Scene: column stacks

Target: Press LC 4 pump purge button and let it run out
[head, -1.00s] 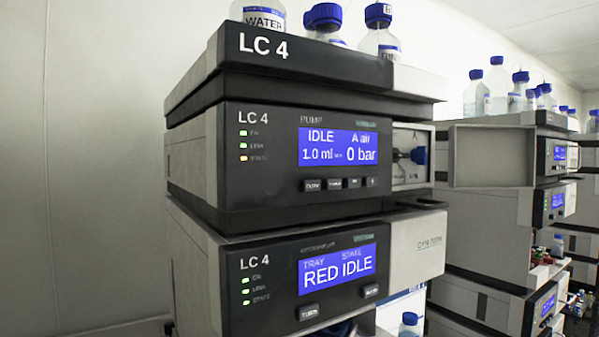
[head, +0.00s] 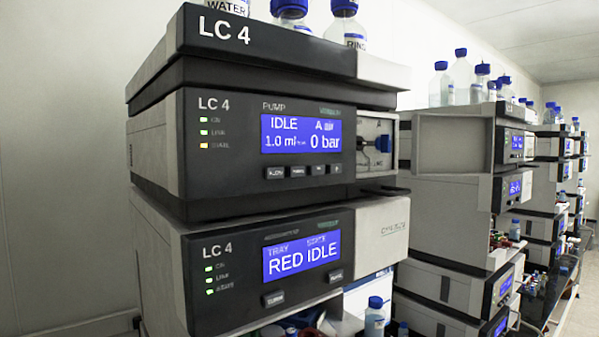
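The LC 4 pump module (head: 230,165) is in the middle of the head view, in a stack facing right of me. Its blue screen (head: 300,134) reads IDLE, 1.0 ml, A and 0 bar. A row of small dark buttons (head: 297,172) sits below the screen. Their labels are too blurred to read surely, so I cannot tell which one is purge. Neither of my grippers is in view.
Below the pump is the LC 4 module with screen (head: 302,256) reading TRAY RED and IDLE. Bottles with blue caps (head: 345,25) stand on top of the stack. More stacks (head: 455,150) stand to the right.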

